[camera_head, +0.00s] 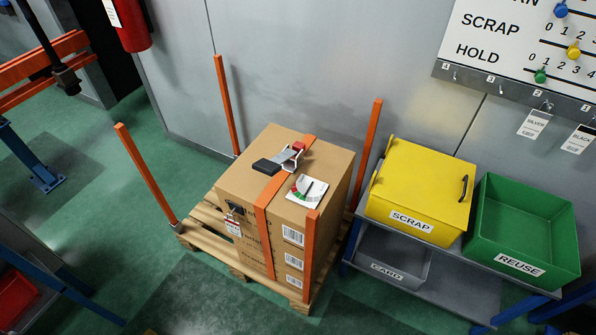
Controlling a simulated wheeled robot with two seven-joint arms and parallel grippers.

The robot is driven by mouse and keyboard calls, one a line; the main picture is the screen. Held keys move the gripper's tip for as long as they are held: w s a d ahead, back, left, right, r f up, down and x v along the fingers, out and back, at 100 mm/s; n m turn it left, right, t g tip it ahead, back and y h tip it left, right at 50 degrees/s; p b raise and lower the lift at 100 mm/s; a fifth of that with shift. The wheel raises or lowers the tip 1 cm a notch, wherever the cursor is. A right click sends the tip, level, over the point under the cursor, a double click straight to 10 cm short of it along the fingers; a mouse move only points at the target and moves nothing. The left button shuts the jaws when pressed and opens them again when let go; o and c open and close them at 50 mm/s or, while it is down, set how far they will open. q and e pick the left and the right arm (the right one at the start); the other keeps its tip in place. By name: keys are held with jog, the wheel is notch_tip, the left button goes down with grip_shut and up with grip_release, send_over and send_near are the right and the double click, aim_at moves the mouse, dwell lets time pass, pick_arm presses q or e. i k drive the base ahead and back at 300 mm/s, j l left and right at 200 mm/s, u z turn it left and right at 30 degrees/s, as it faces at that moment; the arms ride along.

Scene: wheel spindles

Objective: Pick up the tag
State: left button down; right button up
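Several tags are in view. A white tag lettered SILVER (534,123) hangs from a hook on the board at the upper right. A white tag lettered BLACK (578,139) hangs beside it near the right edge. A small red-and-white tag (233,226) is at the left front face of the strapped carton (243,185); whether it hangs or is stuck on is too small to tell. A white card with a coloured dial (307,190) lies on the carton's top, beside the orange strap. Neither of my grippers is in view.
The carton stands on a wooden pallet (203,241) with upright orange posts (146,173). To its right are a yellow SCRAP bin (418,185), a green REUSE bin (525,220) and a grey CARD bin (388,258) on a shelf unit.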

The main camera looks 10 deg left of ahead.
aim_at(233, 227)
jog(key=u, duration=0.9)
